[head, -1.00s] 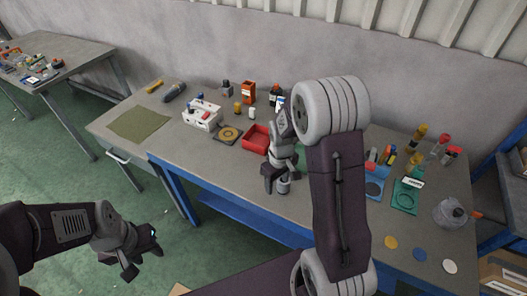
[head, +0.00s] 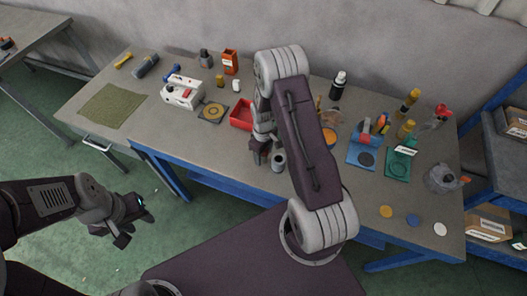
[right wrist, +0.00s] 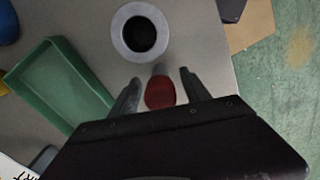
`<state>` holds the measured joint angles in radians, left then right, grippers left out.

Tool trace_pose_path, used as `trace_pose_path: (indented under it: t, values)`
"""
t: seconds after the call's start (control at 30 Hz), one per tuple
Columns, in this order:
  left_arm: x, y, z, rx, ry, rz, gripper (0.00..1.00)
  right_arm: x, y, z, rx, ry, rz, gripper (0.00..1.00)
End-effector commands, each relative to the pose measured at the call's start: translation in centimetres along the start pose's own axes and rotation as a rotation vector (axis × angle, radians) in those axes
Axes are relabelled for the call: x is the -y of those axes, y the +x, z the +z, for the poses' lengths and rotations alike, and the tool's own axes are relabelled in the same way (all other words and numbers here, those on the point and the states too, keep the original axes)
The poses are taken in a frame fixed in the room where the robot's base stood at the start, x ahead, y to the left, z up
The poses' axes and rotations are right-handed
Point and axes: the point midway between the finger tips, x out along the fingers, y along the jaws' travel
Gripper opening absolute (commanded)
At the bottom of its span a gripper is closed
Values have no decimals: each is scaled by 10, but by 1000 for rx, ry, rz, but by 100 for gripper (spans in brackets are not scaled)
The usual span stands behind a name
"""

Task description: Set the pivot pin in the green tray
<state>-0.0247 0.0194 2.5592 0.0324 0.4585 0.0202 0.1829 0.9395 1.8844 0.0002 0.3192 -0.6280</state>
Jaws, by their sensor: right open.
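In the right wrist view a small part with a red end and a grey tip (right wrist: 160,92), possibly the pivot pin, sits between the fingers of my right gripper (right wrist: 162,90). The fingers are apart, with gaps beside the part. The green tray (right wrist: 43,93) lies left of the gripper, its visible floor bare. In the head view my right gripper (head: 262,152) is low over the table's front edge, next to a grey cylinder; my right arm hides the green tray. My left gripper (head: 132,226) is off the table at left, fingers apart and empty.
A grey cylinder with a dark hole (right wrist: 140,33) stands just beyond the right fingertips. The red tray (head: 241,115) is left of my right arm. Blue (head: 360,157) and green (head: 397,167) fixtures stand to the right. The front left of the table is fairly clear.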

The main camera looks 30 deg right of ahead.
Motion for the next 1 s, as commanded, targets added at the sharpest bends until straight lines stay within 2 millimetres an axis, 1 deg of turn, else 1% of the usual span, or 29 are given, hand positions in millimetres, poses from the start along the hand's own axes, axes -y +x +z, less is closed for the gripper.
trace_pose_path:
  t: [0.1,0.33,0.37,0.4,0.47,0.5,0.53,0.83,0.93,1.0]
  values:
    - [0,-3,0,1,0,0,38,0,12,0,0,0,0,55]
    - [0,-2,0,1,0,0,38,0,15,-1,-2,0,1,55]
    - [0,-2,0,1,0,0,38,0,15,0,-2,0,1,47]
    - [0,-2,0,1,0,0,38,0,14,0,-2,0,1,36]
    - [0,-2,0,1,0,0,38,0,14,0,-2,0,1,19]
    - [0,-2,0,1,0,0,38,0,14,0,-2,0,1,8]
    - [0,-2,0,1,0,0,38,0,14,0,-2,0,1,0]
    - [0,-2,0,1,0,0,38,0,12,-1,-2,0,1,0]
    - [0,0,0,1,0,0,38,-1,2,-1,-5,0,3,0]
    - [0,3,1,1,0,0,38,-1,-11,-2,-6,0,4,0]
